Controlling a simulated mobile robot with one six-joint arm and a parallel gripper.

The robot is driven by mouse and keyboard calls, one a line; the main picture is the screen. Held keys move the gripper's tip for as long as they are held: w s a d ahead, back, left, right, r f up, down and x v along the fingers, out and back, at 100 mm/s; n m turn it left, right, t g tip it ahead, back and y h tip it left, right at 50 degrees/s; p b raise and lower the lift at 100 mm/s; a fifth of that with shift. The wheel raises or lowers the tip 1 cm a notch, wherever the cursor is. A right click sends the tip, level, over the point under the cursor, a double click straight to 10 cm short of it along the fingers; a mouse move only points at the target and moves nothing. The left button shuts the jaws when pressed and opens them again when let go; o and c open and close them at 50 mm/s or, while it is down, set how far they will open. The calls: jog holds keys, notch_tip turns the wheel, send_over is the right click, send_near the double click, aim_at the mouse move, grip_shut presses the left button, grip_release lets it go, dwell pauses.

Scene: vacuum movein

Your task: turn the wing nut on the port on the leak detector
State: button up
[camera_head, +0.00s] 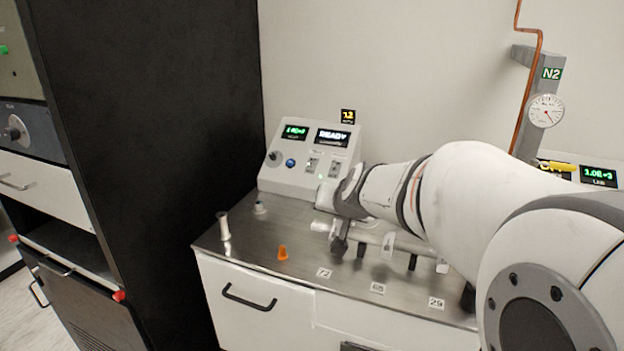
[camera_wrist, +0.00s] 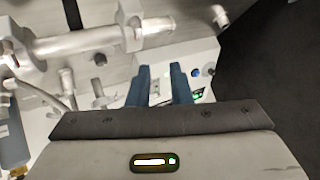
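The leak detector (camera_head: 308,160) is a light grey console with lit displays, one reading READY, at the back left of the steel bench. Part of its panel, with a blue button, shows past my fingertips in the wrist view (camera_wrist: 195,72). My gripper's two blue fingers (camera_wrist: 162,88) are apart, with nothing seen held between them. A silver pipe assembly (camera_wrist: 75,45) with a clamped joint (camera_wrist: 130,22) lies to their upper left. I cannot pick out the wing nut for certain. In the head view my arm covers part of the bench, and the fingers are not clear.
The steel bench (camera_head: 255,240) holds an orange cone-shaped piece (camera_head: 282,253), a white spool-like post (camera_head: 223,226) and a small fitting (camera_head: 260,207). A tall black cabinet (camera_head: 150,130) stands left. A gauge (camera_head: 546,110) and copper line (camera_head: 524,90) are at the right.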

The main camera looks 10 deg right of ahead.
jog(key=w+d+m+t+h+b, duration=0.1)
jog(key=w+d+m+h, duration=0.1)
jog(key=w+d, duration=0.1)
jog(key=w+d+f+m+t+h+b, duration=0.1)
jog(key=w+d+m+h, duration=0.1)
jog(key=w+d, duration=0.2)
jog(key=w+d+m+t+h+b, duration=0.1)
jog(key=w+d+m+h+b, duration=0.1)
jog(key=w+d, duration=0.2)
jog(key=shift+w+d+f, duration=0.1)
jog(key=shift+d, duration=0.55)
jog(key=shift+w+d+f, duration=0.1)
jog(key=shift+d, duration=0.5)
jog(key=b+x, duration=0.1)
jog(key=x, duration=0.9)
jog(key=shift+w+d+f, duration=0.1)
jog(key=shift+w+d, duration=0.1)
jog(key=shift+w, duration=0.05)
jog(key=shift+w+d+f, duration=0.15)
jog(key=shift+w+d, duration=0.1)
jog(key=shift+w, duration=0.25)
jog(key=shift+c, duration=0.5)
grip_shut()
